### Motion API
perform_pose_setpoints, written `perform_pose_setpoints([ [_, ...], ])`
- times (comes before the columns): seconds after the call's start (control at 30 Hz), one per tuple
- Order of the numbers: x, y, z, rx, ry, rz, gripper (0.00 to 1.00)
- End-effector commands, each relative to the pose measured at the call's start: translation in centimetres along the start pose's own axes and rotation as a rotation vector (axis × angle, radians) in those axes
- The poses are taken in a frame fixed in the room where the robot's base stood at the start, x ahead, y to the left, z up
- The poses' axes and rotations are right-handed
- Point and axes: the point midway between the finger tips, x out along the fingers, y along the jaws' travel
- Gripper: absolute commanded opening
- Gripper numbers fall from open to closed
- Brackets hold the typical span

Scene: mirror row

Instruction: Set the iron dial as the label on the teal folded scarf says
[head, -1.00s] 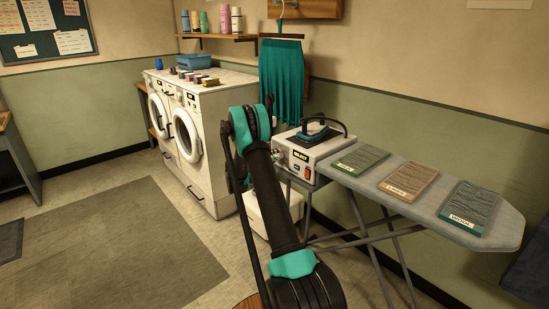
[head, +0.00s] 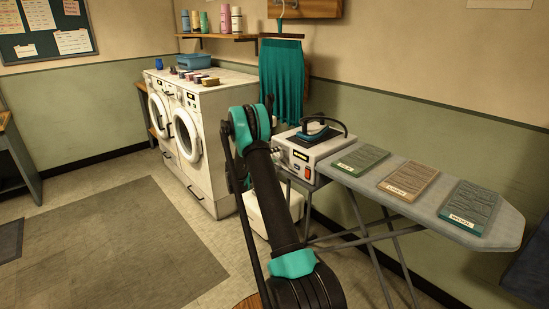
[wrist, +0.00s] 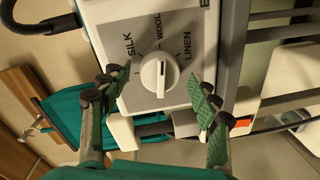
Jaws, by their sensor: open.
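The teal folded scarf (head: 470,205) lies at the right end of the ironing board in the head view, and its small white label (head: 464,221) appears to read WOOL. The iron station (head: 310,152) stands at the board's left end with the iron (head: 314,132) on top. In the wrist view the white round dial (wrist: 158,76) sits on a grey plate marked SILK, WOOL and LINEN. Its dark line points roughly up, near WOOL. My gripper (wrist: 159,88) is open, with its fingers on either side of the dial, apart from it. In the head view my arm mostly hides the gripper.
A green folded cloth (head: 360,157) and a tan folded cloth (head: 408,181) lie on the ironing board (head: 505,232). A teal garment (head: 281,80) hangs behind the station. Washing machines (head: 200,140) stand to the left.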

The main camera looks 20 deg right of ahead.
Motion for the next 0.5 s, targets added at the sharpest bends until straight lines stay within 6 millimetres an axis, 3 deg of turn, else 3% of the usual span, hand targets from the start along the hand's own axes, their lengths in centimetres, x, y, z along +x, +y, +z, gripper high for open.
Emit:
perform_pose_setpoints([
  [0.17,-1.2,0.0,-0.1,0.000,0.002,0.000,0.62],
  [0.5,-7.8,0.0,-0.1,0.000,0.004,-0.002,0.62],
])
